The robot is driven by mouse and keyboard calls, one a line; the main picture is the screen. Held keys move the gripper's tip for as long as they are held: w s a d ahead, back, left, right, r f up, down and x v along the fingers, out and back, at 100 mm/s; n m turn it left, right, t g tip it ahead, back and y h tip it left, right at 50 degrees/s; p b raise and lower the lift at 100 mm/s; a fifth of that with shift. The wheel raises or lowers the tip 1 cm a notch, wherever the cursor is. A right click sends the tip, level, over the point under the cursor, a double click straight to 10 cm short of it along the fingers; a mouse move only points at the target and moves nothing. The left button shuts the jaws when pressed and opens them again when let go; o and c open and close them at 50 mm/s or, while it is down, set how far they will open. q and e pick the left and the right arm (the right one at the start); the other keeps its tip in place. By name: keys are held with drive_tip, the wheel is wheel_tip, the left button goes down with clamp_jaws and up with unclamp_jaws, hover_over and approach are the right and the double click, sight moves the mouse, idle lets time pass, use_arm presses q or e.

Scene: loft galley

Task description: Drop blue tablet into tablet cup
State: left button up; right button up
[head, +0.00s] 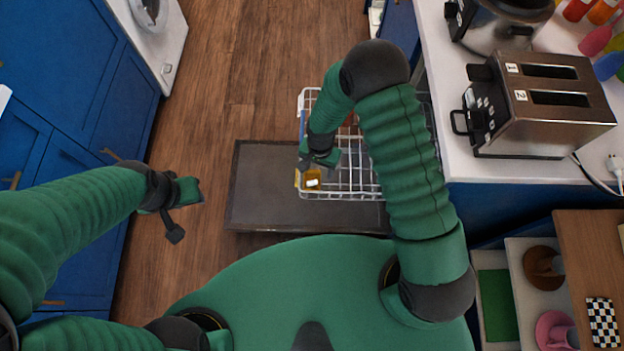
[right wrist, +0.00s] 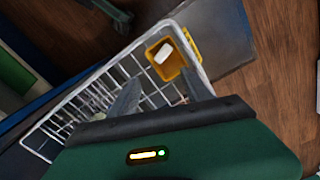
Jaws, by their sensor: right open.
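The tablet cup (head: 319,174) is a small amber-yellow box at the near left corner of a wire rack; the right wrist view also shows it (right wrist: 174,70). A pale, white-looking tablet (right wrist: 163,52) lies inside the cup, and it shows in the head view too (head: 313,183). I see no clearly blue tablet. My right gripper (head: 319,159) is open and empty, just above and behind the cup; its spread fingers (right wrist: 160,82) show in the wrist view, apart from the tablet. My left gripper (head: 188,212) is open and empty, left of the rack.
The white wire rack (head: 358,181) extends over a dark, flat open door (head: 262,190). A counter at right carries a toaster (head: 540,100). Blue cabinets (head: 70,80) stand at left. Wooden floor (head: 235,70) lies free between them.

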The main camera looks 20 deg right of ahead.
drive_tip(key=shift+r, duration=0.15)
wheel_tip(320, 180, up, 16)
drive_tip(key=p, duration=0.2)
drive_tip(key=shift+r, duration=0.25)
drive_tip(key=shift+d, duration=0.1)
drive_tip(key=s+d+r+n+t+p, duration=0.1)
drive_tip(key=s+d+r+n+t, duration=0.1)
drive_tip(key=s+d+r+n, duration=0.4)
drive_tip(key=s+r+n, duration=0.1)
drive_tip(key=s+r, duration=0.2)
drive_tip(key=r, duration=0.1)
drive_tip(key=shift+s+d+t+p, duration=0.2)
drive_tip(key=shift+s+t+p, duration=0.1)
drive_tip(key=shift+s+p, duration=0.1)
drive_tip(key=shift+s+r, duration=0.15)
